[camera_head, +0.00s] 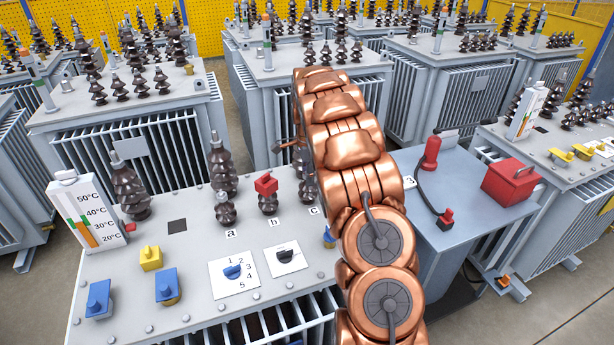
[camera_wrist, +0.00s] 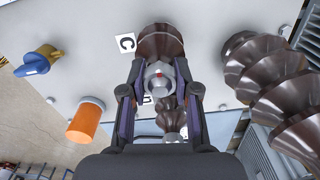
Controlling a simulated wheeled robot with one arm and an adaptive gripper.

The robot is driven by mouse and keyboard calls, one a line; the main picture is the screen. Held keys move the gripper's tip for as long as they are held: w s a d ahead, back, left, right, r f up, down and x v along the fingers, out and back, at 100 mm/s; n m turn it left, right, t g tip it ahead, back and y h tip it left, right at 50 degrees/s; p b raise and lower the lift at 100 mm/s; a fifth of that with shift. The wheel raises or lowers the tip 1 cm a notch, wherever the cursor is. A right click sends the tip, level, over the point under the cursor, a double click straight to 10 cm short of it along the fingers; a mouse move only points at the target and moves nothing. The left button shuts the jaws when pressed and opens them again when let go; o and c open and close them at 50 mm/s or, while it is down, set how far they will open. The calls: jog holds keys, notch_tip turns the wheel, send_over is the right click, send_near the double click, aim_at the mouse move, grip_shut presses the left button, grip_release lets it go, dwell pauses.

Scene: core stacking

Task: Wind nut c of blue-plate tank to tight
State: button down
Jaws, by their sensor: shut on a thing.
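The near grey tank (camera_head: 200,270) has dark bushings in a row marked a, b and c. I cannot make out a blue plate on it. Bushing c (camera_head: 307,190), beside its label, is mostly hidden behind my copper arm. In the wrist view, nut c (camera_wrist: 158,75) is a silver hex nut on top of the dark brown bushing c (camera_wrist: 160,42), next to the "C" label (camera_wrist: 126,43). My gripper (camera_wrist: 160,82) has its fingers shut on the nut, one each side. The gripper is hidden in the head view. I cannot tell how far down the nut sits.
A red clamp (camera_head: 266,184) sits on bushing b. Taller bushings stand behind, and one (camera_wrist: 287,105) is close right of my gripper in the wrist view. A side table (camera_head: 440,235) holds a red box (camera_head: 509,182) and a red-handled tool (camera_head: 431,153). Other tanks crowd around.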

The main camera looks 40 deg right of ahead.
jog(key=m, duration=0.4)
jog(key=shift+m, duration=0.5)
jog(key=m, duration=0.2)
jog(key=shift+m, duration=0.3)
jog(key=c, duration=0.8)
grip_release()
jog(key=shift+o, duration=0.2)
notch_tip(320, 180, up, 12)
